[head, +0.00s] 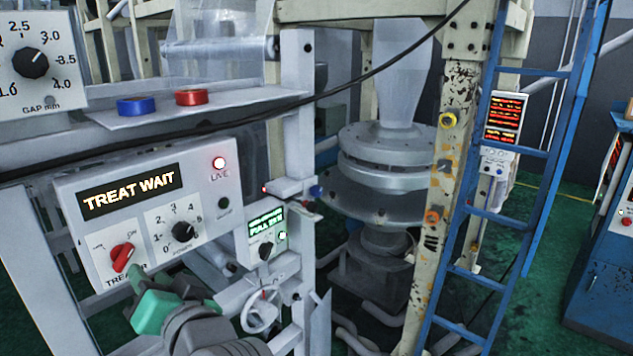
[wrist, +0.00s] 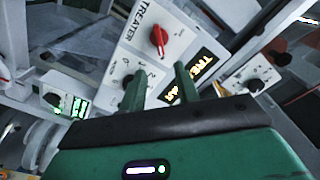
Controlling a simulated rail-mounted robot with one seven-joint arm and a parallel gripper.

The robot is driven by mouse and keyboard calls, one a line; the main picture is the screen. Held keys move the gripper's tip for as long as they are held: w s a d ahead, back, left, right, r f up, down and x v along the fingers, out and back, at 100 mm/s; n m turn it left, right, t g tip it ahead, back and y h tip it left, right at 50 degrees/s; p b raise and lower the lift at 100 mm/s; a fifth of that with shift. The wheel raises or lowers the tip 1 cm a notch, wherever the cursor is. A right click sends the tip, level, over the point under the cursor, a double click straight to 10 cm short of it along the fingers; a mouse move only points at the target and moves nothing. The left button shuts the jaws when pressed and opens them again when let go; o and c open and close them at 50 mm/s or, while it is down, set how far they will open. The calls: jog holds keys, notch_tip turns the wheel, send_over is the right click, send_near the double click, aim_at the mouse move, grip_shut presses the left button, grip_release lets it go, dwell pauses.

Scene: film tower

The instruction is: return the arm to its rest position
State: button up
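My gripper (head: 138,277) has green fingers and is in front of the lower part of the treater panel (head: 215,195), just below and right of its red switch (head: 122,256). In the wrist view my gripper (wrist: 159,73) has its two fingers apart with nothing between them. The red switch (wrist: 159,40) is beyond the fingertips there, with a visible gap in the picture.
A small box with a green display (head: 266,232) and a handwheel (head: 262,312) are right of the panel. A round die (head: 385,175) and blue ladder (head: 515,180) stand farther right. Green floor shows at right.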

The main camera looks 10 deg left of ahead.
jog(key=s+d+r+t+h+p, duration=0.1)
jog(key=s+d+r+t+h, duration=0.15)
jog(key=d+r+t, duration=0.5)
jog(key=s+d+r+t+h+p, duration=0.15)
jog(key=d+r+h, duration=0.3)
jog(key=d, duration=0.55)
jog(key=s+d+r+m+t+h, duration=0.2)
jog(key=s+d+r+t+h, duration=0.3)
jog(key=d, duration=0.8)
jog(key=s+r+h, duration=0.3)
jog(key=s+r, duration=0.1)
jog(key=s, duration=0.1)
jog(key=shift+s+m+t, duration=0.3)
jog(key=shift+s+t, duration=0.05)
jog(key=shift+t, duration=0.05)
